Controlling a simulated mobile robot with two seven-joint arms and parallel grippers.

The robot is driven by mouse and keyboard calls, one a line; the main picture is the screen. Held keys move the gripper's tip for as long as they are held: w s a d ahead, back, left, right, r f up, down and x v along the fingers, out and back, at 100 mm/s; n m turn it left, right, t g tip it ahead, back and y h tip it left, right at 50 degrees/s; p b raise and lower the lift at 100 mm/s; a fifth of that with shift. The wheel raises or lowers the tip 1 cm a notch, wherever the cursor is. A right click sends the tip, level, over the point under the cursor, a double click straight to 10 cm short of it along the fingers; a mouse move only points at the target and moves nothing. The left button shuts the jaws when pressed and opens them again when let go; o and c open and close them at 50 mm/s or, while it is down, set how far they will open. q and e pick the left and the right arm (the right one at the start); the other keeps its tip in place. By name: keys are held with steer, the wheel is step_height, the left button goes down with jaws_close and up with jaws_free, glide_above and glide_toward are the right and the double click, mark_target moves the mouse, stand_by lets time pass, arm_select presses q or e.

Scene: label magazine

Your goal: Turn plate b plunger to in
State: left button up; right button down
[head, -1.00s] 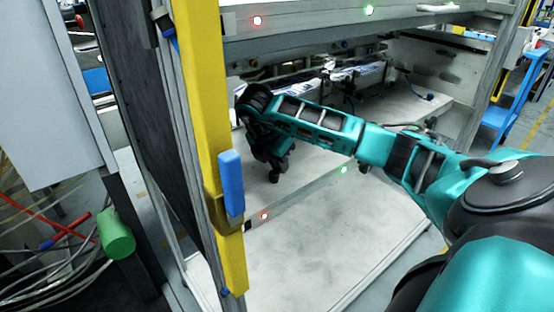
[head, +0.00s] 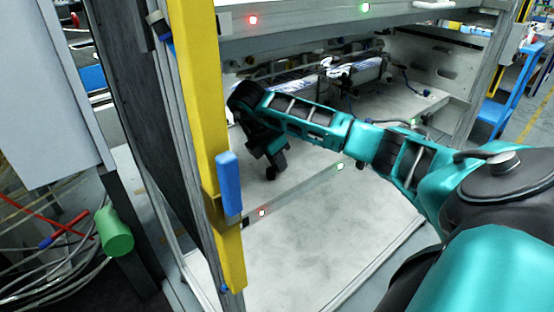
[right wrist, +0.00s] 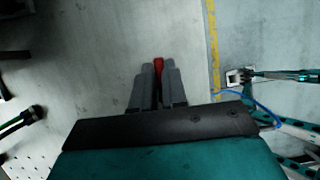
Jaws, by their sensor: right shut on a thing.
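My right gripper (right wrist: 159,90) is shut on a small red piece (right wrist: 159,64), which shows between the fingertips in the right wrist view. It looks like the plunger's knob, but the fingers hide most of it. In the head view the right gripper (head: 274,168) points down inside the machine frame, over the pale lower plate. The fingertips are dark and small there, and the red piece cannot be made out. I cannot tell from its visible end whether the plunger is in or out. My left gripper is not in view.
A yellow post (head: 205,130) with a blue handle (head: 229,184) stands left of the gripper. The plate's front edge has a red light (head: 262,213) and a green light (head: 340,166). An upper beam (head: 310,32) crosses above my arm. Metal units (head: 355,70) sit behind it.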

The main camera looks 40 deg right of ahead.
steer(key=c, duration=1.2)
jaws_free()
steer(key=shift+o, duration=0.2)
